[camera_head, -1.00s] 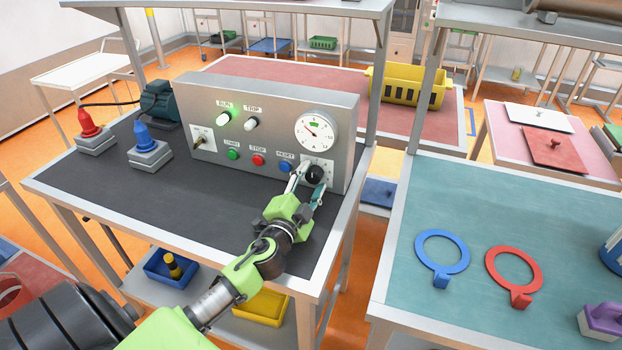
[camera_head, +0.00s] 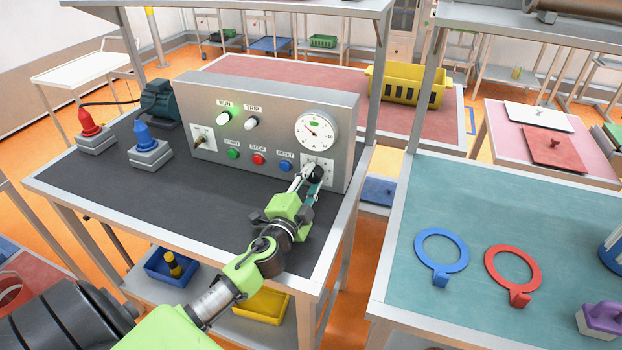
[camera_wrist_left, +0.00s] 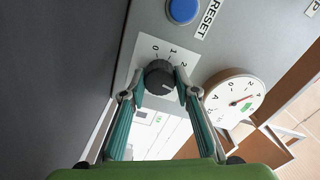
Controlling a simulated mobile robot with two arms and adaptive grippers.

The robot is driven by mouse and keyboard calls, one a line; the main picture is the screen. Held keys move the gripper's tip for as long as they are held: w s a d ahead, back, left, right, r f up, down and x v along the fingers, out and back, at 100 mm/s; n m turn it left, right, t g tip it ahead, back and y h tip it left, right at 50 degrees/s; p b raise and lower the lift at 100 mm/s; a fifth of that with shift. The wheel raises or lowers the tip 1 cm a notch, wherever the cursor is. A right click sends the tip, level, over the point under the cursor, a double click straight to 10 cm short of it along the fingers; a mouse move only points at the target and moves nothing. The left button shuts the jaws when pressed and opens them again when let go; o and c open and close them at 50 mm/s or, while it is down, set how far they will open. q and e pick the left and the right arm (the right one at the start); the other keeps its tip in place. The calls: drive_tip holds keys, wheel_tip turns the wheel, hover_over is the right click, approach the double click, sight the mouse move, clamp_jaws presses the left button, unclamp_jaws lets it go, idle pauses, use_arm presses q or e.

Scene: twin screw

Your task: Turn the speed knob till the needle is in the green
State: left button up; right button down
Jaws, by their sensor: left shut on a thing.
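The black speed knob (camera_head: 316,173) sits on a white scale plate at the lower right of the grey control panel (camera_head: 222,150). My left gripper (camera_head: 309,176) is shut on the knob. The left wrist view shows its two fingers (camera_wrist_left: 161,88) on either side of the knob (camera_wrist_left: 159,75), with the scale numbers beyond it. The round white gauge (camera_head: 316,131) is above the knob. Its needle points up and left, beside the green patch rather than on it. The gauge (camera_wrist_left: 235,98) also shows in the left wrist view. My right gripper is out of view.
A blue reset button (camera_head: 286,166), red stop button (camera_head: 258,159) and green start button (camera_head: 233,153) line the panel left of the knob. The green run lamp (camera_head: 224,116) is lit. The dark bench top (camera_head: 130,190) in front is mostly clear.

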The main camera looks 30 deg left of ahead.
use_arm(q)
drive_tip(key=m+p, duration=0.1)
drive_tip(key=m, duration=0.4)
drive_tip(key=shift+m, duration=0.6)
drive_tip(key=o, duration=1.1)
drive_tip(key=v, duration=1.2)
drive_tip(key=shift+r, duration=0.1)
drive_tip(key=shift+r, duration=0.1)
